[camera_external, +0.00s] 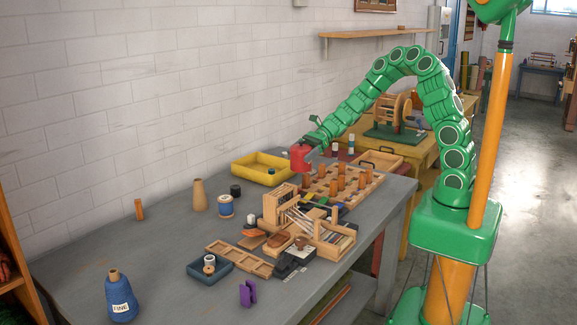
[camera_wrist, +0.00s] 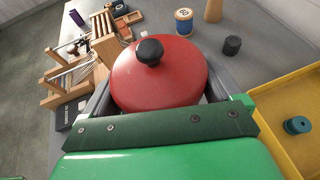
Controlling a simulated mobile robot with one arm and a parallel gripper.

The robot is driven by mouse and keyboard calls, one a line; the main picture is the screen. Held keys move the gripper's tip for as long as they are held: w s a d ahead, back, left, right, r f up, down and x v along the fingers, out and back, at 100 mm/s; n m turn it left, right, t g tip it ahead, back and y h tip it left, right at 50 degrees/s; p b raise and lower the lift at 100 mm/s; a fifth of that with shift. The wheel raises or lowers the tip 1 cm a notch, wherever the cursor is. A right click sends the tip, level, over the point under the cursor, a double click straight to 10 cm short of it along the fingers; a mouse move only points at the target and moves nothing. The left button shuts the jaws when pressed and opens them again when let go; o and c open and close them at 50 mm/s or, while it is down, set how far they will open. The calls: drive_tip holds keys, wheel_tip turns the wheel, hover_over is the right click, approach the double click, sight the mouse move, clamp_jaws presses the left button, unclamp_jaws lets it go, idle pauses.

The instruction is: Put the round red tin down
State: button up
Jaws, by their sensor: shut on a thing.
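The round red tin (camera_wrist: 165,80) with a black knob on its lid fills the middle of the wrist view. It also shows in the external view (camera_external: 300,158) at the end of my green arm. My gripper (camera_wrist: 160,98) is shut on the tin, with a dark finger along each side of it. In the external view my gripper (camera_external: 312,141) holds the tin over the far part of the grey table (camera_external: 170,240), between the yellow tray and the wooden peg rack. I cannot tell how high the tin is above the surface. The tin's underside is hidden.
The yellow tray (camera_external: 243,174) holds a small teal spool. A wooden peg rack (camera_external: 372,180) and a small loom (camera_external: 325,240) crowd the right side. A blue tray (camera_external: 197,274) and a blue yarn cone (camera_external: 122,302) stand nearer. The table's left middle is mostly bare.

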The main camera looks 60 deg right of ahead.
drive_tip(key=s+d+m+t+h, duration=0.2)
drive_tip(key=d+m+t+h, duration=0.3)
drive_tip(key=d, duration=2.8)
drive_tip(key=shift+m+t+y, duration=0.6)
drive_tip(key=shift+m+t, duration=0.1)
drive_tip(key=shift+w+d+f, duration=0.65)
drive_tip(key=shift+w+f, duration=1)
drive_tip(key=shift+w, duration=0.55)
drive_tip(key=shift+w+d+f, duration=0.7)
drive_tip(key=shift+w+f, duration=0.9)
drive_tip(key=shift+w, duration=0.55)
drive_tip(key=shift+w+d+f, duration=0.65)
drive_tip(key=shift+w+f, duration=1)
drive_tip(key=shift+w, duration=0.55)
drive_tip(key=shift+f, duration=1.45)
drive_tip(key=shift+f, duration=0.1)
drive_tip(key=o, duration=0.8)
